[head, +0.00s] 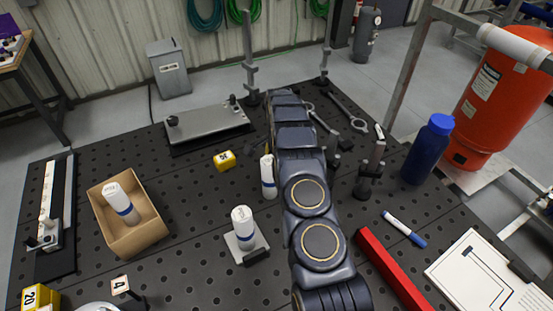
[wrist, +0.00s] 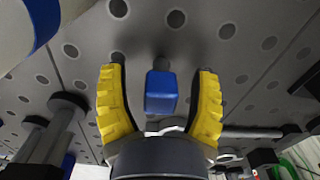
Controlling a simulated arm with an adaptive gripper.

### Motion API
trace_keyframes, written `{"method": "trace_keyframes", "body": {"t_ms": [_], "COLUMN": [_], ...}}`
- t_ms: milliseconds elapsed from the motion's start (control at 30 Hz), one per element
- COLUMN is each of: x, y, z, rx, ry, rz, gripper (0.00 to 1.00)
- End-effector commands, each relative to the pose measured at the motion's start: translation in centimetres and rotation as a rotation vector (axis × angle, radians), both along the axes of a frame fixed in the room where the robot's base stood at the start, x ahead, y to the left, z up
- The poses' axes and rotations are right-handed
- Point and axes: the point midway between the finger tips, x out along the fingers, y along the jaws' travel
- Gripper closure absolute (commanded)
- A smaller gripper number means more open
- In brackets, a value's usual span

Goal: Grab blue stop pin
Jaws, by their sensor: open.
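In the wrist view my gripper (wrist: 162,72) is open, with one yellow ridged finger on each side of a blue block-like piece (wrist: 161,90), which looks like the blue stop pin. There is a visible gap between the piece and each finger. Its depth relative to the fingers is hard to tell. In the head view my arm hides the gripper, and I cannot make out the pin there.
The perforated dark table (head: 190,215) holds a cardboard box (head: 133,240) with a white bottle in it, a white bottle (head: 268,176) close beside my arm, a yellow block (head: 225,160), a metal plate (head: 208,126), a blue bottle (head: 428,150) and a red bar (head: 392,270).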

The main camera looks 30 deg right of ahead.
Motion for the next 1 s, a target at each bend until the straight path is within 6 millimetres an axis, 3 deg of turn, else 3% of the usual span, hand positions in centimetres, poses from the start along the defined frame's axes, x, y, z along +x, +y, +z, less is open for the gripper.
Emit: {"method": "trace_keyframes", "body": {"t_ms": [133, 167, 200, 300, 733, 1000], "x": [0.0, 0.0, 0.0, 0.0, 0.0, 0.2], "y": [0.0, 0.0, 0.0, 0.0, 0.0, 0.0], "z": [0.1, 0.1, 0.1, 0.1, 0.7, 4.9], "rx": [0.0, 0.0, 0.0, 0.0, 0.0, -0.001], "ry": [-0.001, -0.001, 0.0, 0.0, 0.0, -0.005], "rz": [0.0, 0.0, 0.0, 0.0, 0.0, 0.0], "gripper": [0.39, 0.47, 0.64, 1.0, 1.0, 1.0]}}
